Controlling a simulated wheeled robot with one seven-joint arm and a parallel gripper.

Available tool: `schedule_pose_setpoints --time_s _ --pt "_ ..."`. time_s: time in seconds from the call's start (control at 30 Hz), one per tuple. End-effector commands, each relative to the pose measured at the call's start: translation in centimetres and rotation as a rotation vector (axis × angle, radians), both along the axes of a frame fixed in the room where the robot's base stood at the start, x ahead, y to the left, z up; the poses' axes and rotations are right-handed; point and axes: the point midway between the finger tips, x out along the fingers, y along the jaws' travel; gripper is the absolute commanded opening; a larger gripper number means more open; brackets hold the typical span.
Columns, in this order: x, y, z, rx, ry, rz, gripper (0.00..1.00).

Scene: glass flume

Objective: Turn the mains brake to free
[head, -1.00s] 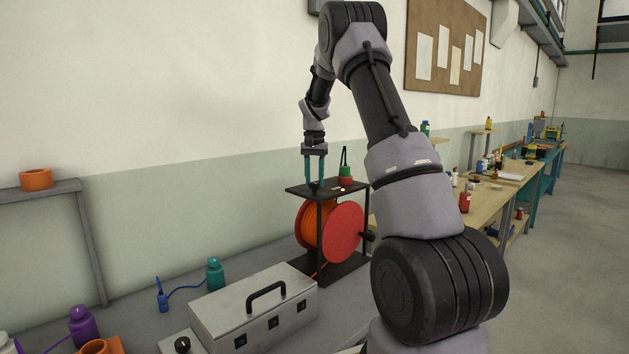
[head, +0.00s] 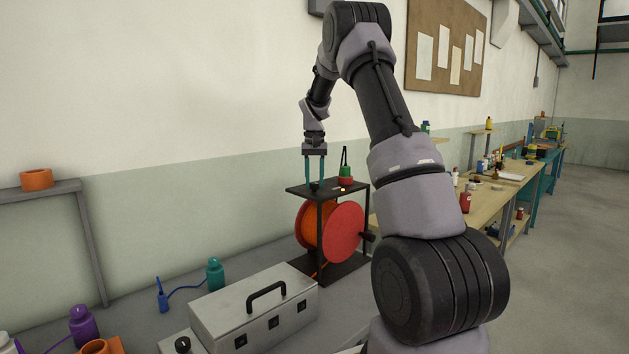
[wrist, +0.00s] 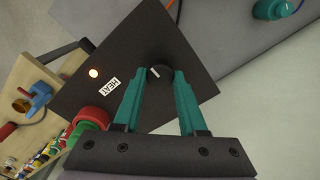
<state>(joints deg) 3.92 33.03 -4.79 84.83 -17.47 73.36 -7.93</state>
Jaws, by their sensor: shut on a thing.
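A small black knob (wrist: 160,73) with a pale pointer line stands on the black top plate (wrist: 190,45) of a cable reel stand. It also shows in the head view (head: 314,187), small, at the plate's left part. My gripper (wrist: 161,78), with teal fingers, points down and is shut on this knob, one finger on each side. In the head view my gripper (head: 315,184) is upright over the plate. No brake or free marking is readable at the knob; a white label (wrist: 109,87) beside it seems to read HEAT.
A lit lamp (wrist: 94,73) and a red-and-green item (head: 345,180) sit on the same plate. An orange cable reel with red flange (head: 345,231) hangs below. A grey metal case (head: 255,308) stands in front. Workbenches (head: 480,195) run along the right.

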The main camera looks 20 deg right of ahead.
Motion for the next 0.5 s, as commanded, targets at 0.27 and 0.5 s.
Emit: schedule_pose_setpoints --time_s 0.27,0.5 --pt "0.07 -0.03 0.12 -0.001 -0.003 0.001 0.71" --pt "0.06 -0.01 0.31 -0.001 -0.003 0.000 0.71"
